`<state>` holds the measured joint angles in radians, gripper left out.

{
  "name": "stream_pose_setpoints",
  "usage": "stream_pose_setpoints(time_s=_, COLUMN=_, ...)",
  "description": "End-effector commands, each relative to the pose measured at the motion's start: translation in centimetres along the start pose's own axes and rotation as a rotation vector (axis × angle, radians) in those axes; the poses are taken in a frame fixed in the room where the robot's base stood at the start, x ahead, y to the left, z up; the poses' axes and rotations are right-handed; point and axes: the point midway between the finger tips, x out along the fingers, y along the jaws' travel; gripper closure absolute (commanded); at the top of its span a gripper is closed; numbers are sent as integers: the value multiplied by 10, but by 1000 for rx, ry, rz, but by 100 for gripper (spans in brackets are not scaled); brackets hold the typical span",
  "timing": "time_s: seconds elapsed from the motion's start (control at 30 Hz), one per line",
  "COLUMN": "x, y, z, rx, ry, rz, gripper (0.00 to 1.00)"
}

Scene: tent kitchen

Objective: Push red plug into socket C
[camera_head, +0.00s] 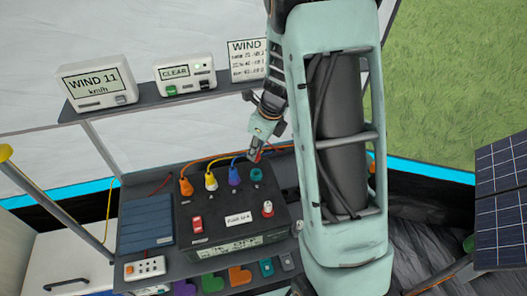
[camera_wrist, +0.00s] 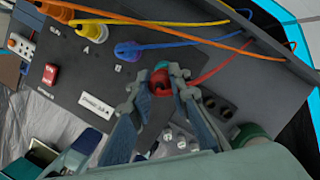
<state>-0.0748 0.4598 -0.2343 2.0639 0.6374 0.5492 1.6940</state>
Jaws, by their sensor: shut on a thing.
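My gripper (camera_head: 256,154) points down above the back right of the dark power box (camera_head: 225,207). It is shut on the red plug, whose red body shows between the fingers in the wrist view (camera_wrist: 160,83). A red cable (camera_wrist: 215,65) runs from the plug to the right. A teal ring (camera_head: 256,174) on the box, right of the blue plug, looks like socket C; its label is not readable. In the head view the plug is above this ring and appears apart from it. In the wrist view, the plug and fingers cover most of the ring.
Orange (camera_head: 186,186), yellow-white (camera_head: 211,181) and blue (camera_head: 235,176) plugs with cables stand left of the teal ring. A shelf with meters (camera_head: 184,74) hangs behind.

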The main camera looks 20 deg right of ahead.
Motion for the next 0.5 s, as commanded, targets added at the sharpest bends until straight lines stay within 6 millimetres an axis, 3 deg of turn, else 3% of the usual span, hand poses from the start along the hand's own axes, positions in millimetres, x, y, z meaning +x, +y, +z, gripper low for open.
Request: stream_pose_setpoints(time_s=0.5, x=31, y=0, z=-7, rx=-1, ry=0, rz=0, gripper=100)
